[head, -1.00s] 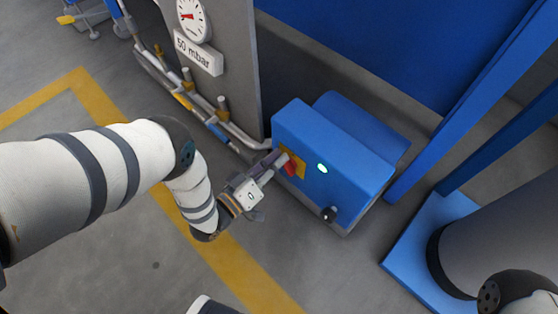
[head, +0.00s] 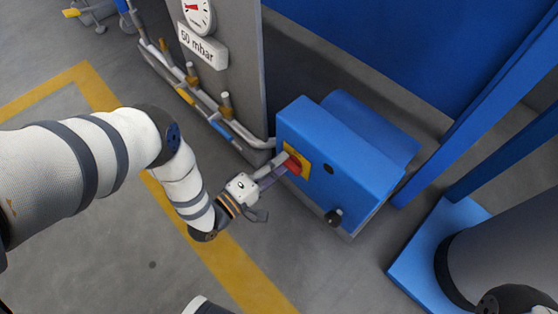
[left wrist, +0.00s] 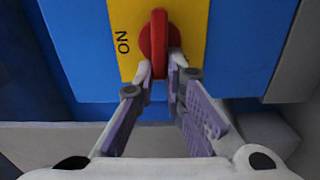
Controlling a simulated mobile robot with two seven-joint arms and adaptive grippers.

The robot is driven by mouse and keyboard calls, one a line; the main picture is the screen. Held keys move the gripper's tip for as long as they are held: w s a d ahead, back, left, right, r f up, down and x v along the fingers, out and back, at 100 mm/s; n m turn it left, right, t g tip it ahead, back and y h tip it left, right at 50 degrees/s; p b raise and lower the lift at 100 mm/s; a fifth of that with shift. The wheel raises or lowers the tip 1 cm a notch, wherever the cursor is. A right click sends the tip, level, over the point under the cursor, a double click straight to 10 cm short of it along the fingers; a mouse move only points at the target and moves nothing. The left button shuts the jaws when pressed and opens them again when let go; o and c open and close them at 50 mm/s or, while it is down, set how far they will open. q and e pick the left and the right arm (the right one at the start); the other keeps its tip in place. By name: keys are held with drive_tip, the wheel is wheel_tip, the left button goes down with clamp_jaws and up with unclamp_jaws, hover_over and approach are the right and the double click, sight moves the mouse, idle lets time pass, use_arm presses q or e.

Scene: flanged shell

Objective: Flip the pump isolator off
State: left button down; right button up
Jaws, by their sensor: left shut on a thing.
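The pump isolator is a red rotary handle (head: 294,166) on a yellow plate (head: 289,148), on the front of the blue pump box (head: 340,150). In the left wrist view the red handle (left wrist: 153,35) stands upright in the picture. The word ON shows sideways on the yellow plate (left wrist: 187,25), left of the handle. My left gripper (head: 279,167) reaches the handle from the left. Its fingers (left wrist: 164,72) lie on either side of the handle and are shut on it. The round lamp (head: 328,168) beside the plate is dark. My right gripper is not in view.
A black knob (head: 334,217) sticks out low on the box. Pipes with valves (head: 210,108) run along the grey cabinet (head: 238,70) at the left, with a gauge and a 50 mbar sign (head: 203,45). Blue posts stand at the right. The floor in front is clear.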

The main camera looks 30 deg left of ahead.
use_arm(q)
drive_tip(key=shift+s+d+f+n, duration=0.1)
drive_tip(key=shift+f+n, duration=0.05)
drive_tip(key=shift+n, duration=0.15)
idle(0.4)
drive_tip(key=c, duration=1.7)
unclamp_jaws()
drive_tip(key=shift+o, duration=0.2)
drive_tip(key=v, duration=1.2)
